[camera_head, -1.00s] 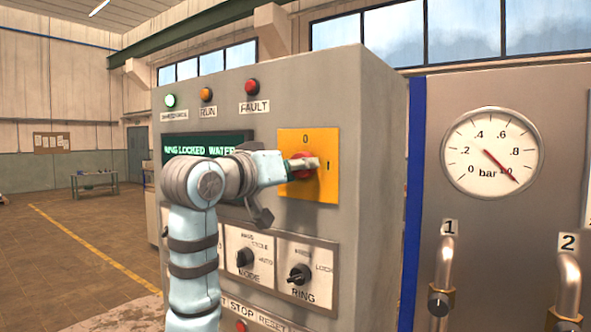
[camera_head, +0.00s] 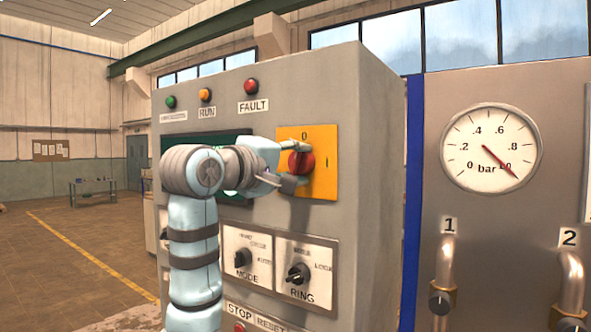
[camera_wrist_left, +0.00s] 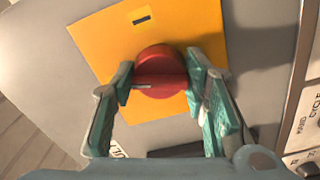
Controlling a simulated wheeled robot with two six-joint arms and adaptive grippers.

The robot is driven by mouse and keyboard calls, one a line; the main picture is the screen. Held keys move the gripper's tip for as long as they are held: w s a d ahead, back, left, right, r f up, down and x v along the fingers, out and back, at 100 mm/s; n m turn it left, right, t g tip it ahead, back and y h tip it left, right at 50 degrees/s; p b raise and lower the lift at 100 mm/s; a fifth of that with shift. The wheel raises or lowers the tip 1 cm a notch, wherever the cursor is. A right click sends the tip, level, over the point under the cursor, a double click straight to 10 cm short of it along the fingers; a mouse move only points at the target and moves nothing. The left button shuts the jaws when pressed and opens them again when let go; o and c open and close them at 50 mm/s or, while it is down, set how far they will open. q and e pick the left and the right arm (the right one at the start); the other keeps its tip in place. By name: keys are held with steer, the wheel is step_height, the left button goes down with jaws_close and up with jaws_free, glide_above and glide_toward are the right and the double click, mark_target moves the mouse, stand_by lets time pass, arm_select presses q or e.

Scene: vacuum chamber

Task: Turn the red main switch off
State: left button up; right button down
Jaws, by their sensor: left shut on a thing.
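The red main switch (camera_head: 302,163) sits on a yellow plate (camera_head: 322,186) marked 0 at the top and I at the right. My left gripper (camera_head: 293,166) is shut on its knob, one finger above and one below. In the left wrist view the fingers (camera_wrist_left: 163,85) flank the red knob (camera_wrist_left: 161,62). A dark mark on the knob's left end lies about a quarter turn from the bar mark on the plate (camera_wrist_left: 200,25). This fits the knob pointing to 0. My right gripper is out of view.
The display (camera_head: 172,141) is dark and partly hidden by my left arm. The green lamp (camera_head: 170,102) looks unlit. MODE (camera_head: 243,257) and RING (camera_head: 299,273) knobs sit below the switch. A pressure gauge (camera_head: 491,148) and pipes stand at the right.

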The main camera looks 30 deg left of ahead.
arm_select(q)
steer(key=shift+n+b, duration=0.55)
steer(key=shift+n, duration=1.35)
steer(key=o, duration=1.1)
steer(key=shift+o, duration=0.2)
steer(key=shift+s, duration=0.1)
steer(key=s+a, duration=0.1)
steer(key=s, duration=1.1)
steer(key=shift+a, duration=0.35)
steer(key=shift+w, duration=0.15)
